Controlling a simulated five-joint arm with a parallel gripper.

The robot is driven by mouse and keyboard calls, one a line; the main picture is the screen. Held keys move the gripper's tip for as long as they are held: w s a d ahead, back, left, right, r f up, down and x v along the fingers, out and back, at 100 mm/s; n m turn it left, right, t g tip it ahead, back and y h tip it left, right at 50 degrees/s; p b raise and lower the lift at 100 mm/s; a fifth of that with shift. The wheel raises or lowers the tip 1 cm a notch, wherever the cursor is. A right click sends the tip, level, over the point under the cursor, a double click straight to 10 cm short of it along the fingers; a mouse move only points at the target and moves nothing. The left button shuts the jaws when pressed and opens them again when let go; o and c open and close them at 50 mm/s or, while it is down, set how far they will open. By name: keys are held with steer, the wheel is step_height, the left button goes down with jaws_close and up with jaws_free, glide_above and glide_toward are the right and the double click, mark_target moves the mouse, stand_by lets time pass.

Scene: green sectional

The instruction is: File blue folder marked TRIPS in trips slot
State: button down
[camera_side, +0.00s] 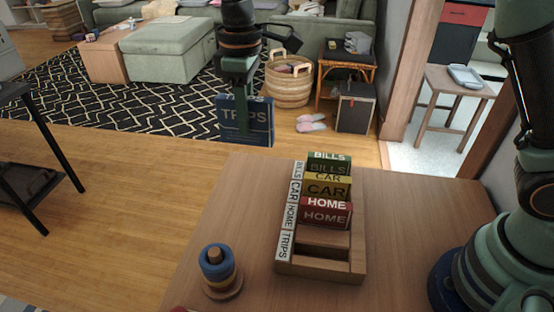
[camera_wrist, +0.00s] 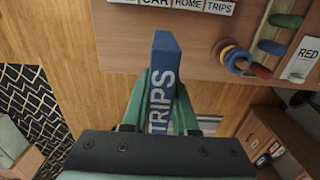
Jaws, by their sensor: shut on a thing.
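The blue folder marked TRIPS (camera_side: 262,118) is held upright in the air in the side view, beyond the far left edge of the table. My gripper (camera_side: 243,98) is shut on it. In the wrist view the folder (camera_wrist: 165,50) stands between my green fingers, its TRIPS lettering facing the camera. The wooden rack (camera_side: 344,273) stands on the table, to the right of and nearer than the folder. It holds a green BILLS folder (camera_side: 329,165), a yellow CAR folder (camera_side: 327,191) and a red HOME folder (camera_side: 326,214). The front slot, beside the TRIPS label (camera_side: 286,246), is empty.
A ring stacker (camera_side: 222,272) stands on the table (camera_side: 250,190) left of the rack. In the wrist view, a peg toy with coloured rings (camera_wrist: 240,60) and a RED card (camera_wrist: 302,60) lie near the table edge. The tabletop between the rack and its left edge is mostly clear.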

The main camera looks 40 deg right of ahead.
steer(key=s+f, duration=0.3)
steer(key=s, duration=0.5)
glide_above(324, 245)
steer(key=a, duration=0.1)
step_height(324, 245, down, 5)
steer(key=shift+s+a+f, duration=0.1)
steer(key=shift+s+f, duration=0.1)
steer(key=shift+f, duration=2.15)
steer(key=shift+s+f, duration=0.2)
steer(key=shift+f, duration=2.15)
steer(key=c, duration=0.6)
jaws_free()
steer(key=shift+s+f, duration=0.1)
step_height(324, 245, up, 12)
steer(key=w+d+r+m+t, duration=0.2)
steer(key=d+r+m, duration=0.2)
steer(key=d, duration=0.5)
steer(key=w+d+r+m+t, duration=0.3)
steer(key=d+r+m, duration=0.2)
steer(key=d, duration=0.4)
steer(key=shift+w+d+r+t, duration=0.15)
steer(key=shift+w+t, duration=0.05)
steer(key=shift+t, duration=0.1)
